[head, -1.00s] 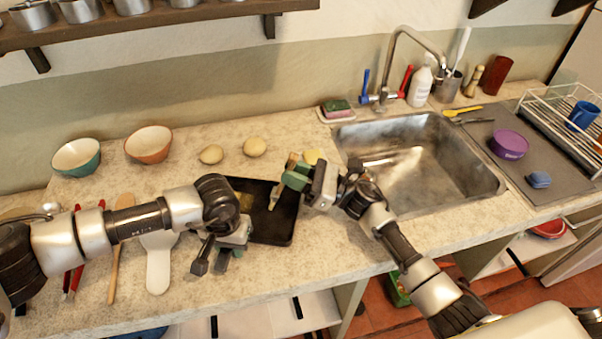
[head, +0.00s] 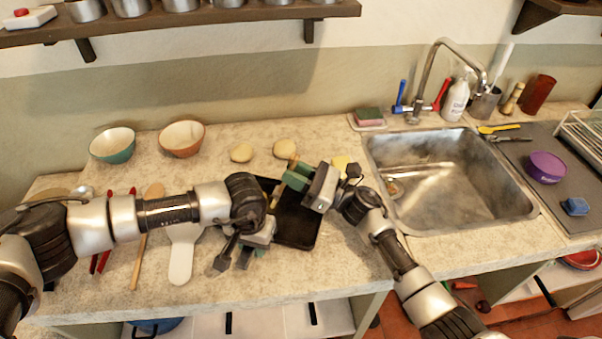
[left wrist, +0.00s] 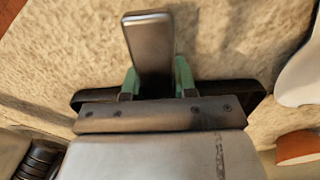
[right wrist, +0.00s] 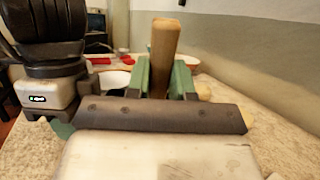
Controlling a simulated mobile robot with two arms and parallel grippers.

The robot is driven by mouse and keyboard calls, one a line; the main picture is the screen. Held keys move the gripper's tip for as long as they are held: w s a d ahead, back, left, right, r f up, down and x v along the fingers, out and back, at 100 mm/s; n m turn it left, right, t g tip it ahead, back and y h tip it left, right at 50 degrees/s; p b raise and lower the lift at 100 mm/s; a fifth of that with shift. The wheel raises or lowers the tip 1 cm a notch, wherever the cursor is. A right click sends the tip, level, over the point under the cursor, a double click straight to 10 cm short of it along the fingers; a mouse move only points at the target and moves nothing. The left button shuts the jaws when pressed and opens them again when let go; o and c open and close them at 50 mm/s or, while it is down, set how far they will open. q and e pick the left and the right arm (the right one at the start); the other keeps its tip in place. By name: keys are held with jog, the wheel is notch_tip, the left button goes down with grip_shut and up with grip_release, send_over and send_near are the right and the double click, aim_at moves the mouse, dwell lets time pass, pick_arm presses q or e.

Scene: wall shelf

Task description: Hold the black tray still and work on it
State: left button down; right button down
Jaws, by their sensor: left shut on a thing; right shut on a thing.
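The black tray (head: 298,222) lies on the counter left of the sink, partly hidden by both my arms. Its dark rim also shows in the left wrist view (left wrist: 250,88). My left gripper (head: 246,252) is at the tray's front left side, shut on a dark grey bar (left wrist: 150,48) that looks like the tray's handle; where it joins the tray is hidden. My right gripper (head: 297,178) is over the tray's back part, shut on a wooden-handled tool (right wrist: 165,42) that looks like a brush. Its lower end is mostly hidden in the head view.
Two dough-like rounds (head: 242,153) and two bowls (head: 182,138) stand behind the tray. A white paddle-shaped board (head: 181,262) and red-handled tools (head: 104,262) lie left. The sink (head: 450,190) is right.

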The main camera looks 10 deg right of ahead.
jog(key=w+a, duration=0.3)
jog(key=a, duration=0.3)
jog(key=shift+a, duration=0.4)
jog(key=shift+f, duration=0.1)
notch_tip(320, 180, up, 6)
dwell(0.8)
notch_tip(320, 180, up, 3)
jog(key=shift+r, duration=0.1)
dwell(0.5)
dwell(0.5)
